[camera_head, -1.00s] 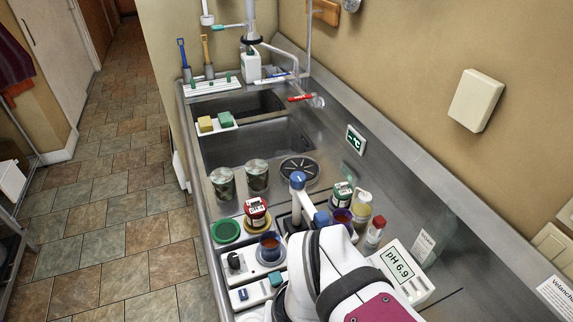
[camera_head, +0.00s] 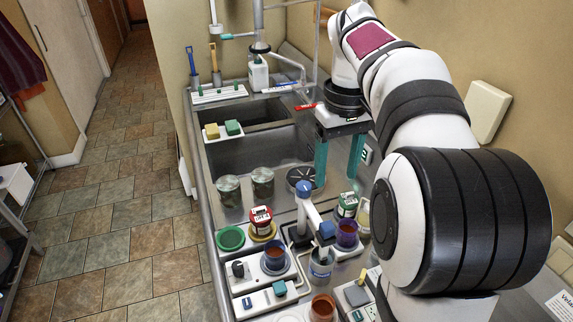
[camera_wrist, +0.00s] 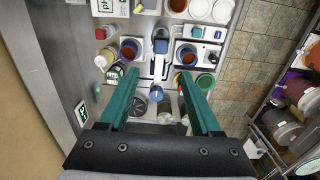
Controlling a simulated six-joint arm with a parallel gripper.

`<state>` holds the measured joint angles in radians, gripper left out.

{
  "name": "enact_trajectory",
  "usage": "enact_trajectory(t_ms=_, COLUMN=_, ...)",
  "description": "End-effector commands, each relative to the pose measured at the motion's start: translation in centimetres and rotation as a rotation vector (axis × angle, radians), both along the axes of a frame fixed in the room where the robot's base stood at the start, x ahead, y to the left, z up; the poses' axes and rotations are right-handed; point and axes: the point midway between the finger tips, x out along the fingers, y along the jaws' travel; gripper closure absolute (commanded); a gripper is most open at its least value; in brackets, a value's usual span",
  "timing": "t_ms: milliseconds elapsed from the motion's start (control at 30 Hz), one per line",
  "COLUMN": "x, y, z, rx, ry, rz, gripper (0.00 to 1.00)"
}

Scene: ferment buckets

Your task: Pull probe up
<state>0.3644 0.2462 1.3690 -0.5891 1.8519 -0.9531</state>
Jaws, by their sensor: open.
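The probe (camera_head: 327,231) has a blue cap and sits at the end of a white holder arm. Its lower part goes down toward a clear cup (camera_head: 320,266); its tip is hard to make out. The holder's post has a blue knob (camera_head: 304,188). In the wrist view the probe's blue cap (camera_wrist: 160,46) lies beyond the fingertips, and the post's knob (camera_wrist: 156,91) shows between the fingers. My gripper (camera_head: 338,178) has two teal fingers pointing down. It is open, empty and apart from the probe, behind it toward the sink; the fingers also show in the wrist view (camera_wrist: 158,76).
Several jars and cups crowd the bench around the holder: a red-labelled jar (camera_head: 261,220), a green-labelled jar (camera_head: 347,205), a purple cup (camera_head: 346,234) and a blue cup (camera_head: 274,258). Two metal cans (camera_head: 262,182) stand by the sink (camera_head: 245,152). The wall is close at right.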

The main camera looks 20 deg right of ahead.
Motion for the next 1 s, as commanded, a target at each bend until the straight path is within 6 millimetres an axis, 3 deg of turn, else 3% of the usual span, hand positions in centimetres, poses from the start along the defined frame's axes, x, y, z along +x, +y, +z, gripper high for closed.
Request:
enact_trajectory(t_ms=300, x=-0.1, y=0.2, z=-8.9, rx=0.003, ry=0.002, rz=0.000, gripper=0.35)
enact_trajectory(t_ms=500, x=-0.1, y=0.2, z=-13.1, rx=0.002, ry=0.000, rz=-0.001, gripper=0.35)
enact_trajectory(t_ms=700, x=-0.1, y=0.2, z=-14.6, rx=0.002, ry=-0.003, rz=-0.002, gripper=0.35)
enact_trajectory(t_ms=933, x=-0.1, y=0.2, z=-14.6, rx=0.001, ry=-0.003, rz=-0.002, gripper=0.35)
enact_trajectory(t_ms=1000, x=-0.1, y=0.2, z=-14.6, rx=0.001, ry=-0.003, rz=-0.002, gripper=0.48)
